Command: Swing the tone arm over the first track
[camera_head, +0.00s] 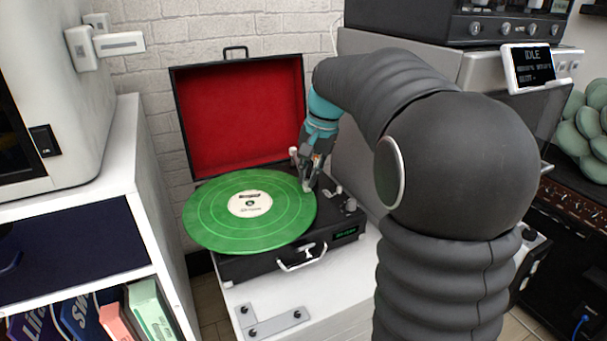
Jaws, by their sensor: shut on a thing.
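A suitcase record player (330,237) stands on a white cabinet with its red-lined lid (240,115) open. A green record (215,222) with a pale label lies on its platter. My gripper (309,187) points down at the record's right edge and is shut on the tone arm (306,184). Only a small pale part of the tone arm shows between and beside the fingers. The rest is hidden by the gripper, so I cannot tell exactly where the needle is over the record.
A knob (350,205) and a small lever sit on the player's right side. A metal bracket plate (272,322) lies on the white cabinet top in front. A white shelf with books (150,305) stands at left. A grey machine with a display (532,68) stands at right behind my arm.

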